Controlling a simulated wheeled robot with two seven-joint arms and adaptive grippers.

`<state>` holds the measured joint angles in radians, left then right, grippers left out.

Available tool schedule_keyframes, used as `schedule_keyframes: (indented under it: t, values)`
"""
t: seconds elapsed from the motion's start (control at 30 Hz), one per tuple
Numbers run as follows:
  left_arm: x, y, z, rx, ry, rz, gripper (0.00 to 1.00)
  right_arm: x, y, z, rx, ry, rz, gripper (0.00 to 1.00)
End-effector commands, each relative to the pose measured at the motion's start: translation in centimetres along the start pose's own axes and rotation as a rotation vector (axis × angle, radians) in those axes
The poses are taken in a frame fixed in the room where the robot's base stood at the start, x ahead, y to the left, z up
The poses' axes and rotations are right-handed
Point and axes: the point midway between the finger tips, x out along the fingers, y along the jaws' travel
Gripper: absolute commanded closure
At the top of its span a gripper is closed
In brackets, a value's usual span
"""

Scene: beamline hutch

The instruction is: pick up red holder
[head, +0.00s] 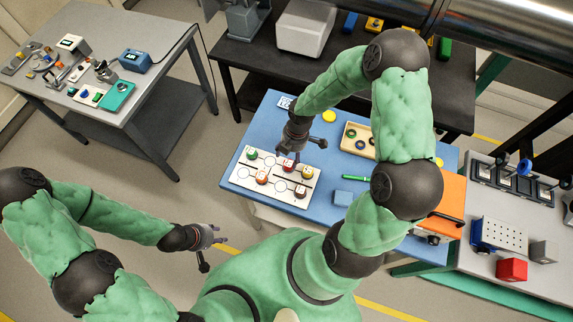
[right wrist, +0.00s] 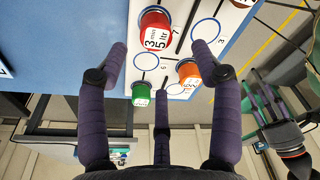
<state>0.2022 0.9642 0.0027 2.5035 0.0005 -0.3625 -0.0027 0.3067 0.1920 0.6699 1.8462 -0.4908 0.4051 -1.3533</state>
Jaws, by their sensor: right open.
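A red holder (head: 288,163) with a white label stands upright on a white board (head: 243,180) on the blue table. It also shows in the right wrist view (right wrist: 155,30), at the top centre. In the right wrist view (right wrist: 158,75) the red holder lies beyond the fingertips. My left gripper (head: 213,252) is open and empty over the floor, left of the table.
A blue block (head: 343,198) and green pen (head: 358,178) lie right of the board.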

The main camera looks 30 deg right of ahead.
Motion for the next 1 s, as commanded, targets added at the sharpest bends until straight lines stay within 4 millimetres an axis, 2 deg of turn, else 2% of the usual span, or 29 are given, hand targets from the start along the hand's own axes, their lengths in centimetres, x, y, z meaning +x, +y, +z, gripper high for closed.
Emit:
schedule_keyframes:
  t: [0.1, 0.27, 0.6, 0.9, 0.97, 1.0]
  values:
    - [0.3, -0.1, 0.0, 0.0, 0.0, 0.0, 0.6, 1.8, 0.0, 0.1, 0.001, 0.0, -0.002, 0.35]
    - [0.4, -0.2, -0.1, 0.0, 0.001, 0.0, 0.6, 3.0, 0.0, 0.2, 0.002, 0.0, -0.001, 0.35]
    - [0.9, -0.3, -0.1, 0.0, 0.001, 0.0, 0.6, 7.2, 0.1, 0.8, 0.002, 0.0, -0.001, 0.35]
    - [0.9, -0.3, -0.1, 0.0, 0.001, 0.0, 0.6, 7.5, 0.2, 0.7, 0.001, -0.001, 0.001, 0.35]
    - [0.9, -0.3, -0.1, 0.0, 0.001, 0.0, 0.6, 7.5, 0.2, 0.7, 0.001, -0.001, 0.001, 0.49]
    - [0.9, -0.3, -0.1, 0.0, 0.001, 0.0, 0.6, 7.5, 0.2, 0.7, 0.001, -0.001, 0.001, 0.6]
